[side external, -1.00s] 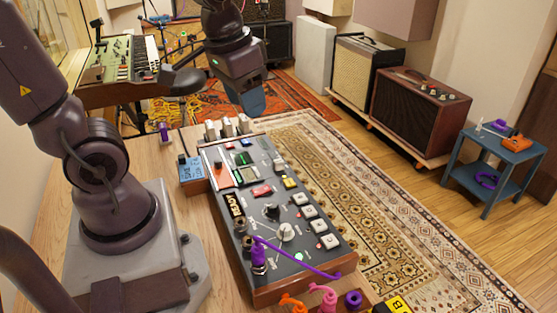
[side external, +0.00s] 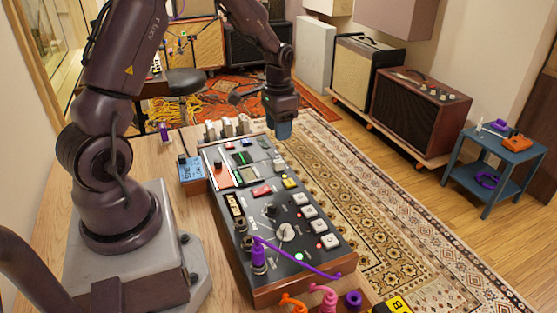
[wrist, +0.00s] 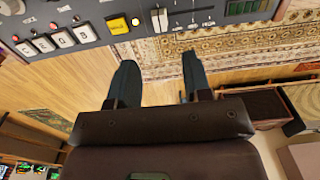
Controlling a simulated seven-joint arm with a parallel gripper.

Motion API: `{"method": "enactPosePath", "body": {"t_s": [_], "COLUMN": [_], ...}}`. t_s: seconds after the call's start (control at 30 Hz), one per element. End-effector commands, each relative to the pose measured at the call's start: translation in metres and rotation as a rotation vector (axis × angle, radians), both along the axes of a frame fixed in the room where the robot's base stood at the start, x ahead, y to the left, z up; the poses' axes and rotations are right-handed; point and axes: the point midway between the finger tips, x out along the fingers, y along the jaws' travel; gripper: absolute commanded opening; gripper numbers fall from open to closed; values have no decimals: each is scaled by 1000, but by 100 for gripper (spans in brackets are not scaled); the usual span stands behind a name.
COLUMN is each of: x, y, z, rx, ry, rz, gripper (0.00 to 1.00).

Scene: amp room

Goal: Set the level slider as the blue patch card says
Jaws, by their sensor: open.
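The dark console (side external: 250,240) lies on the wooden bench. A pale slider cap (side external: 278,163) sits near its right edge, beside a yellow button (side external: 290,183). In the wrist view this cap (wrist: 160,20) stands at the top centre, with small slots beside it. I cannot read its label, so I cannot tell if it is the level slider. My gripper (side external: 283,130) hangs just past the console's far right edge. In the wrist view my gripper (wrist: 157,62) is open and empty, its blue fingers apart from the cap. I cannot make out a blue patch card.
A blue box (side external: 192,170) stands left of the console. A purple cable (side external: 300,261) crosses the console's near end, with several coloured plugs in front. White-capped buttons (side external: 319,225) line its right side. The rug (side external: 400,225) beyond that edge is clear.

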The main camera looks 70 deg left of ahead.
Motion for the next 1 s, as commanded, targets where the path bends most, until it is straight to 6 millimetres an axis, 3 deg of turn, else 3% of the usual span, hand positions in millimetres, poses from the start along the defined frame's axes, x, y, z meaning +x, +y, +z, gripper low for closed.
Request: {"method": "enactPosePath", "body": {"t_s": [0.2,0.43,0.6,0.9,1.0], "x": [-1,0,0,0,0], "y": [-1,-1,0,0,0], "z": [-49,-86,-98,-100,-100], "rx": [-3,-2,0,0,0], "ry": [6,3,1,0,0], "rz": [2,2,2,3,3], "gripper": [45,45,45,45,24]}}
